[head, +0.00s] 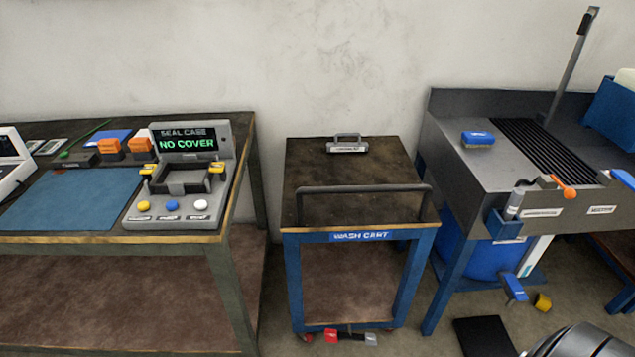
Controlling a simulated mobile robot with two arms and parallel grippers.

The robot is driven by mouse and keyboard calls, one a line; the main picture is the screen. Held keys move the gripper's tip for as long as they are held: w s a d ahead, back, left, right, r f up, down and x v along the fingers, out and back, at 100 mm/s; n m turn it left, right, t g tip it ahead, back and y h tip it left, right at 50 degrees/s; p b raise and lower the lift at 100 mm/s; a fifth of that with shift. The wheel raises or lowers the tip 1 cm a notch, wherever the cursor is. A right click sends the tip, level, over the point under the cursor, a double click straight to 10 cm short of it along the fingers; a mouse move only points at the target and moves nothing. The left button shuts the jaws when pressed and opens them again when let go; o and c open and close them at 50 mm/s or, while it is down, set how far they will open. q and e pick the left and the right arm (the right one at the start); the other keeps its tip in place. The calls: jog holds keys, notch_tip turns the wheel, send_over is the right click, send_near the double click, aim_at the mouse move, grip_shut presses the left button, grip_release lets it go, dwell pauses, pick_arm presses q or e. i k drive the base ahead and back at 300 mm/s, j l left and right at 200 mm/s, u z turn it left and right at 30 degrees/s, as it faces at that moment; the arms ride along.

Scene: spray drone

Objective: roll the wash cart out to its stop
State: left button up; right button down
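The wash cart (358,237) stands between the left workbench and the grey wash station. It has a blue frame, a brown top, a lower shelf and a "WASH CART" label on its front. A dark push bar (360,189) runs across its near side. A small grey labelled piece with a handle (347,145) sits at the back of its top. A red pedal (331,336) and a pale grey one show low at its front, near the wheels. I cannot make out a marked stop.
The workbench (235,237) at left holds a seal case device (185,175) reading "NO COVER". The wash station (475,175) is close at the cart's right. Blue and yellow pedals (513,288) and a dark mat (484,336) lie by it. Little floor shows before the cart.

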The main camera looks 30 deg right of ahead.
aim_at(339, 212)
jog(key=z, duration=1.15)
